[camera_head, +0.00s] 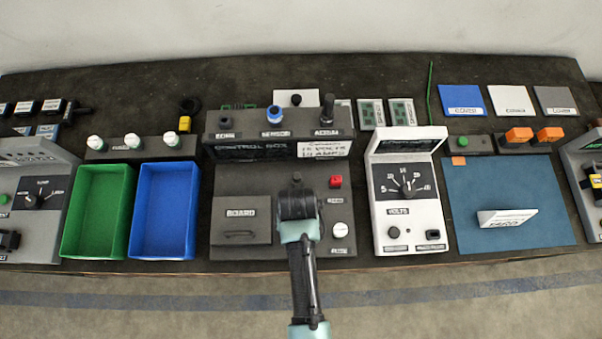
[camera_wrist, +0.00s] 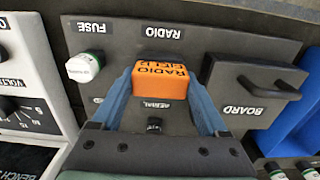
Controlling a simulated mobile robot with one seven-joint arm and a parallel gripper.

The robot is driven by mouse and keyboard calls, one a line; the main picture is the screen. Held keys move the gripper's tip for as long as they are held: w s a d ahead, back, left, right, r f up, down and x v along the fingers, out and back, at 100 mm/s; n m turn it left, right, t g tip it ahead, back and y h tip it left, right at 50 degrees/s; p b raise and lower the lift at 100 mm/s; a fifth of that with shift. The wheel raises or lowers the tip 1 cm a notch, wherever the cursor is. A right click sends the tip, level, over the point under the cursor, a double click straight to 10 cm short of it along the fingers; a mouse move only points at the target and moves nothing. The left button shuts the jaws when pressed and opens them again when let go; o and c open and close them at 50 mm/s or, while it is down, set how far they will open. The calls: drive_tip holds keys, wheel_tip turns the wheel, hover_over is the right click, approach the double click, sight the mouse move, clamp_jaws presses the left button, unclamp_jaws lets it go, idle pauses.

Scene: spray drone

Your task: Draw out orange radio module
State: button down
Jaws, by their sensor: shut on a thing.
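The orange radio module (camera_wrist: 158,80) shows in the wrist view, standing up from the dark grey control box panel (camera_wrist: 225,50) just below the RADIO label. Its top carries black lettering. My gripper (camera_wrist: 160,92) has its two blue fingers on either side of the module and is shut on it. How deep the module sits in its seat is hidden. In the head view my gripper (camera_head: 298,200) is over the middle of the panel and hides the module.
A BOARD cover with a handle (camera_wrist: 268,90), a white fuse cap (camera_wrist: 85,67) and a black aerial knob (camera_wrist: 154,125) are close by. Green (camera_head: 65,215) and blue (camera_head: 136,215) trays stand left; a volts meter (camera_head: 382,212) and teal mat (camera_head: 555,215) stand right.

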drive_tip(key=shift+r+p, duration=2.85)
drive_tip(key=shift+p, duration=0.2)
